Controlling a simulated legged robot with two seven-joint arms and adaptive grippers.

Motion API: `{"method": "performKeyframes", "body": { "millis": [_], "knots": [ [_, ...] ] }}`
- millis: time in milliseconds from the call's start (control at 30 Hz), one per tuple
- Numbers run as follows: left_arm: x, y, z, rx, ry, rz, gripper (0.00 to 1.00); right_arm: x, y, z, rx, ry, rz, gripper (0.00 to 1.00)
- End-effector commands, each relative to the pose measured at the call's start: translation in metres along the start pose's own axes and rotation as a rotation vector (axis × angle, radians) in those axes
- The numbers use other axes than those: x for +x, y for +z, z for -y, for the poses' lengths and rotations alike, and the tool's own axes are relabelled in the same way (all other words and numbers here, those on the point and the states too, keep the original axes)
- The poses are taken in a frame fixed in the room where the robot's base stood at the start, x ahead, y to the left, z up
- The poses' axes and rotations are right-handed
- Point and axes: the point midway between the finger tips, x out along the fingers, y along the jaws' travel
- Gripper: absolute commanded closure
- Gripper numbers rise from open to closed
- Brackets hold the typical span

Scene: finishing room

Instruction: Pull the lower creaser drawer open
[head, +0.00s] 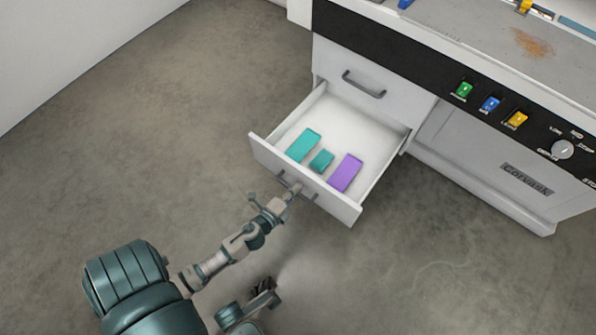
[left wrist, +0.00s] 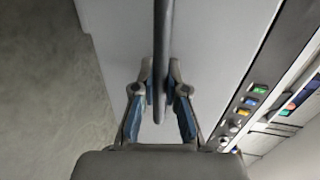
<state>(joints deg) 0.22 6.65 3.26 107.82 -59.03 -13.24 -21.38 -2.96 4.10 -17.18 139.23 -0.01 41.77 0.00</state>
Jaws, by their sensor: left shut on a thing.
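The lower drawer (head: 333,205) of the white creaser cabinet stands pulled out, with its inside showing. My left gripper (head: 292,190) is at the middle of the drawer's front, shut on its grey bar handle. In the left wrist view the handle (left wrist: 162,40) runs between the two fingertips of my left gripper (left wrist: 160,82), which press on it from both sides. Part of the handle is hidden by the gripper in the head view. My right gripper (head: 263,290) is low in the head view, away from the drawer, small and dark; its opening is unclear.
In the drawer lie a large teal block (head: 303,145), a small teal block (head: 321,161) and a purple block (head: 346,173). The closed upper drawer (head: 360,75) is above. Green, blue and yellow switches (head: 490,104) and a knob (head: 562,149) sit at right. The floor (head: 430,260) in front is clear.

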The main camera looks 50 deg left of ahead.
Motion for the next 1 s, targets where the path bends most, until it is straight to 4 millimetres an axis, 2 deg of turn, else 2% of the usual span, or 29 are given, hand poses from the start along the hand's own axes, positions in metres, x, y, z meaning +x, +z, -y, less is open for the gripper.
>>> {"method": "performKeyframes", "body": {
  "millis": [33, 333, 367, 400, 467, 800, 867, 1000],
  "knots": [
    [-0.001, 0.003, -0.005, 0.002, 0.009, 0.007, 1.0, -0.001, 0.001, 0.0, 0.0, 0.0, 0.001, 0.6],
    [-0.002, 0.003, -0.005, 0.003, 0.009, 0.007, 1.0, 0.0, 0.001, 0.0, 0.001, 0.0, 0.001, 0.6],
    [-0.002, 0.003, -0.005, 0.003, 0.009, 0.007, 0.86, -0.001, 0.001, 0.0, 0.001, 0.0, 0.001, 0.6],
    [-0.002, 0.003, -0.005, 0.003, 0.009, 0.007, 0.76, -0.001, 0.001, 0.0, 0.001, 0.0, 0.001, 0.6],
    [-0.002, 0.002, -0.004, 0.003, 0.008, 0.006, 0.62, -0.001, 0.001, 0.0, 0.001, 0.0, 0.001, 0.6],
    [-0.004, 0.001, -0.002, 0.0, 0.003, 0.002, 0.62, 0.0, -0.001, 0.0, -0.001, -0.002, -0.001, 0.6],
    [-0.009, 0.001, -0.002, 0.0, 0.004, 0.003, 0.62, 0.0, -0.002, 0.001, -0.001, -0.002, -0.002, 0.6],
    [-0.035, 0.001, -0.003, -0.001, 0.006, 0.003, 0.62, 0.0, -0.002, 0.001, 0.0, -0.001, -0.002, 0.6]
  ]
}}
